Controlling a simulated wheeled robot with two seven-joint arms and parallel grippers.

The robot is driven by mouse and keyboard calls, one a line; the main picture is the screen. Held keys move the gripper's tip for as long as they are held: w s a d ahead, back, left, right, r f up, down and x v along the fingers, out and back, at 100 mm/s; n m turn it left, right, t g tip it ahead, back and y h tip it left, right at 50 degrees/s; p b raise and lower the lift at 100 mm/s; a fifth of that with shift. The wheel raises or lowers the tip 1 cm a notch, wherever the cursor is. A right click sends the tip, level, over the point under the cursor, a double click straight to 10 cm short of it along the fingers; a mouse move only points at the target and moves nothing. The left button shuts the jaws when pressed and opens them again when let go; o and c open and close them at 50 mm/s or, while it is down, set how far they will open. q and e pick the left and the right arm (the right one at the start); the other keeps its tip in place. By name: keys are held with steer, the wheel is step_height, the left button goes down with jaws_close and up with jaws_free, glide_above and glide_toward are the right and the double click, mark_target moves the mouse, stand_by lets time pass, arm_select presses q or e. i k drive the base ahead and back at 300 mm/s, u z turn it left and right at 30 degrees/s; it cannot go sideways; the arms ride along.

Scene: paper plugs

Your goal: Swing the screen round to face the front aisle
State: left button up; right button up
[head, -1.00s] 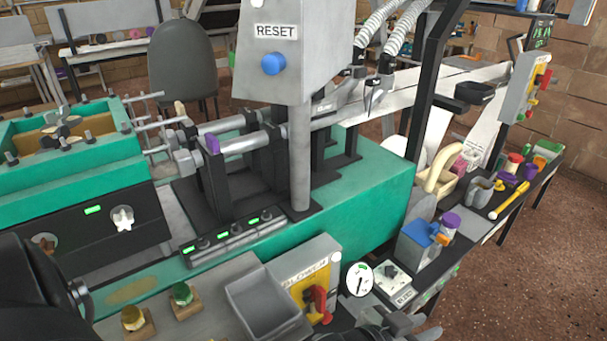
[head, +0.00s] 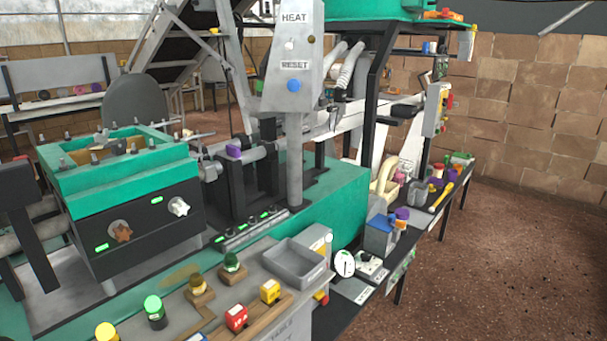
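A small dark screen (head: 440,68) stands at the upper right of the machine line, just above a grey control box with coloured buttons (head: 433,110). It is small and seen at a slant, so I cannot read it or tell exactly which way it faces. Neither of my grippers shows in the head view.
The green machine (head: 330,195) fills the middle and left, with a grey HEAT and RESET box (head: 290,60) on a post. A grey tray (head: 293,262) and lamps sit in front. A side table (head: 440,215) holds tools and jars. The brown floor (head: 500,270) at right is clear.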

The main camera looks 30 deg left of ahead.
mark_target(302, 21)
steer(key=z, duration=0.5)
steer(key=i, duration=1.15)
steer(key=u, duration=0.55)
steer(key=i, duration=0.75)
steer(key=u, duration=1.05)
